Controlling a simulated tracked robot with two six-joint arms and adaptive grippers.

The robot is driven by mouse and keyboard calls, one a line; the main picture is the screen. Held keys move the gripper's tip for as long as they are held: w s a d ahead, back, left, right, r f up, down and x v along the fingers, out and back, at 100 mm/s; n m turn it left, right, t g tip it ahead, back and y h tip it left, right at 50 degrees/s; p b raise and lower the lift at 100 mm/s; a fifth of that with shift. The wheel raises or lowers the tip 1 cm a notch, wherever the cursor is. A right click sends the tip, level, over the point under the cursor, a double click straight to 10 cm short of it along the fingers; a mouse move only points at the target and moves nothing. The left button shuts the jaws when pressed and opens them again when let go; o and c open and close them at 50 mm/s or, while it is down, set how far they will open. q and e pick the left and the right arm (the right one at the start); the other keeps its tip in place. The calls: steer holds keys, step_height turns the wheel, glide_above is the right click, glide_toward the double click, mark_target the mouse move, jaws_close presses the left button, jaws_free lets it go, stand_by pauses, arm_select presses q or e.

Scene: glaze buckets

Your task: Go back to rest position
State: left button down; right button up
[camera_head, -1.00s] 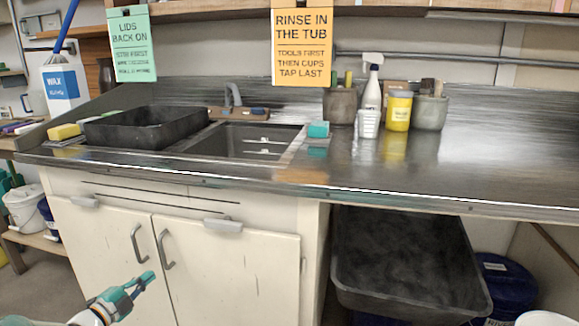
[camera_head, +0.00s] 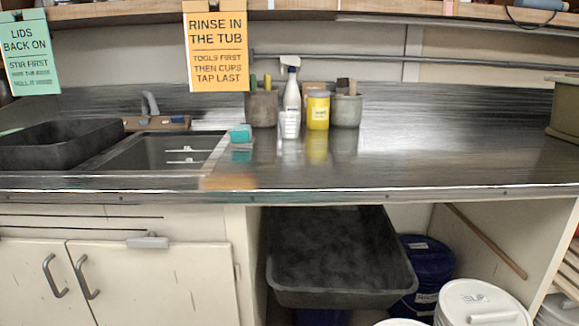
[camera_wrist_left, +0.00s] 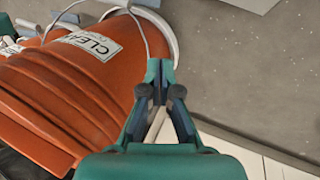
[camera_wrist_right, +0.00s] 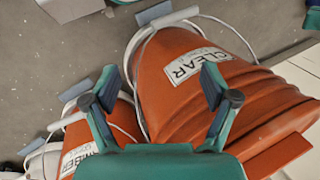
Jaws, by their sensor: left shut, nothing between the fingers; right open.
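Neither of my grippers shows in the head view. In the left wrist view my left gripper (camera_wrist_left: 165,92) is shut and empty, with its fingertips together. An orange bucket labelled "CLEAR" (camera_wrist_left: 60,105) lies to the left of these fingers in the picture. In the right wrist view my right gripper (camera_wrist_right: 162,85) is open, with nothing held between its fingers. An orange bucket labelled "CLEAR" (camera_wrist_right: 225,90) shows behind and between its fingers. A second orange bucket (camera_wrist_right: 120,120), its label partly hidden by the left finger, is beside it. I cannot tell how far the fingers are from the buckets.
A metal counter (camera_head: 430,150) holds a black tub (camera_head: 60,145), a sink (camera_head: 165,150), a spray bottle (camera_head: 292,95) and a yellow jar (camera_head: 318,110). Below are a dark tray (camera_head: 340,250), a blue bucket (camera_head: 425,262) and a white lidded bucket (camera_head: 480,300). Grey floor (camera_wrist_left: 245,70) is bare nearby.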

step_height(320, 180, up, 28)
steer(key=p, duration=2.8)
steer(key=shift+r, duration=0.25)
